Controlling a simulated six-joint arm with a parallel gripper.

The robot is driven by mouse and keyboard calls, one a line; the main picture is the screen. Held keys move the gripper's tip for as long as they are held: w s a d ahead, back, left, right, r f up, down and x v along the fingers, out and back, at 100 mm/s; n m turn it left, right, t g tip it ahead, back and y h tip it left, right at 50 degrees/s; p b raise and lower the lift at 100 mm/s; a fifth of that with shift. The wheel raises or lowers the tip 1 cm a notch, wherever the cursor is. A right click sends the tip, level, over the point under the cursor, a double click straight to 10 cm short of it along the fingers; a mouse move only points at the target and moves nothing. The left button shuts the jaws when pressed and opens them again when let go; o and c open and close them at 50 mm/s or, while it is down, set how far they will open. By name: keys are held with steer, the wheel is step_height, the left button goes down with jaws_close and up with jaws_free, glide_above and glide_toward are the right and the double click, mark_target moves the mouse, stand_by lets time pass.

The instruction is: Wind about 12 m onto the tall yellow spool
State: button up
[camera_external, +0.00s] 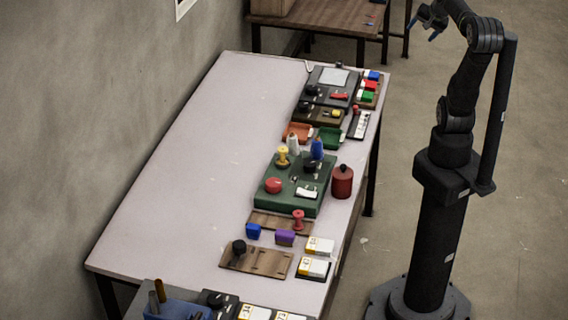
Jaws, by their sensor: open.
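A small yellow spool (282,157) stands upright at the back left of the green winding machine (270,198) on the table. A white cone-shaped piece (293,144) and a blue one (317,150) stand beside it. A red round knob (273,185) sits on the machine's left part, and a dark red canister (342,182) stands at its right. My gripper (425,24) is open and empty, high at the top right, far from the table objects. Any thread on the spool is too small to tell.
Orange (297,131) and green trays (330,138) and dark devices (325,85) lie behind. The table's left half (190,165) is clear.

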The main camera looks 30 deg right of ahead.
steer(key=w+a+r+n+y, duration=0.1)
steer(key=w+a+r+y, duration=0.15)
steer(key=w, duration=0.35)
steer(key=w+a+r+n+y, duration=0.1)
steer(key=w+a+r, duration=0.15)
steer(key=w, duration=0.35)
steer(key=a+f+n+g, duration=0.25)
steer(key=a+n, duration=0.25)
steer(key=a, duration=0.7)
steer(key=a+f+n+g+h, duration=0.1)
steer(key=a+f+n, duration=0.35)
steer(key=a, duration=0.65)
steer(key=a+f+n+g, duration=0.2)
steer(key=a+n, duration=0.3)
steer(key=a, duration=0.7)
steer(key=n+h, duration=0.3)
steer(key=n, duration=1)
glide_above(274, 182)
step_height(274, 182, down, 11)
steer(key=shift+g, duration=0.45)
step_height(274, 182, down, 16)
steer(key=shift+w+f, duration=0.1)
steer(key=shift+f, duration=0.15)
